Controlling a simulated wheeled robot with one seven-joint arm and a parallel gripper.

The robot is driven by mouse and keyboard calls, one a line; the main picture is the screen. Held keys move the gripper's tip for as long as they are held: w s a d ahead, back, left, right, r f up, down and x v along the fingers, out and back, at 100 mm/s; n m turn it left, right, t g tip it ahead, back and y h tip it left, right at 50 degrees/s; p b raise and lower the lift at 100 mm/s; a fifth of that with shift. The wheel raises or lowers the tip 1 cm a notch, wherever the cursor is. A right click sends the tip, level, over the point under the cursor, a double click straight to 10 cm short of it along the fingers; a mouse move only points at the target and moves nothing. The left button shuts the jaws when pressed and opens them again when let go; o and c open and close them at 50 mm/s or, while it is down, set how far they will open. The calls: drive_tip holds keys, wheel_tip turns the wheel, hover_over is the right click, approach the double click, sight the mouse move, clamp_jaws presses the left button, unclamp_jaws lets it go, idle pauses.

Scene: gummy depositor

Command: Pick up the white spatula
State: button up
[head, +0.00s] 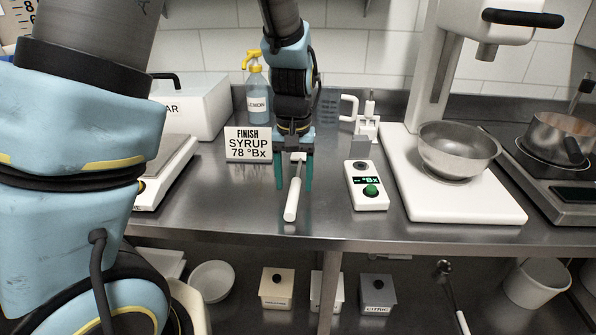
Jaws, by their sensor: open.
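The white spatula (292,200) lies on the steel counter with its thick white handle toward the front edge. Its far end is thinner and runs back under my gripper. My gripper (293,172) is above the spatula and points down, with one green fingertip on each side of it. The jaws are open. I cannot tell from this view how high the fingertips are above the counter or whether they touch the spatula.
A refractometer (367,186) and a mixer base (465,203) with a steel bowl (457,150) stand to the right. A syrup sign (248,145), a lemon bottle (258,92) and a scale (165,165) are to the left. Counter around the spatula's handle is clear.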

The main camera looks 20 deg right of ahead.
drive_tip(key=shift+f, duration=1.2)
clamp_jaws()
